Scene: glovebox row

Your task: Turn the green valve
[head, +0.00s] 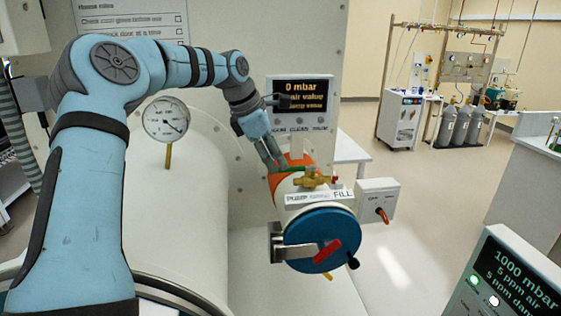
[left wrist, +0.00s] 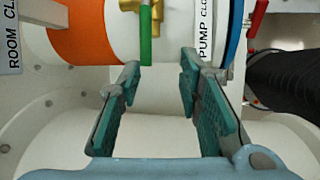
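The green valve handle (left wrist: 145,35) hangs from a brass valve body (left wrist: 142,6) on the white cylinder in the left wrist view. In the head view the green handle (head: 297,168) points left from the brass body (head: 318,180), on top of the small chamber. My left gripper (left wrist: 160,66) is open and empty. In the left wrist view the handle's free end shows between its fingertips, closer to the left finger; whether it lies between them in depth I cannot tell. In the head view the left gripper (head: 274,158) is beside the handle.
A blue round door (head: 315,228) with a red handle closes the chamber's front. An orange band (head: 279,186) is behind it. A grey box with a red lever (head: 377,192) is at right. A display panel (head: 300,92) and a pressure gauge (head: 166,119) stand nearby.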

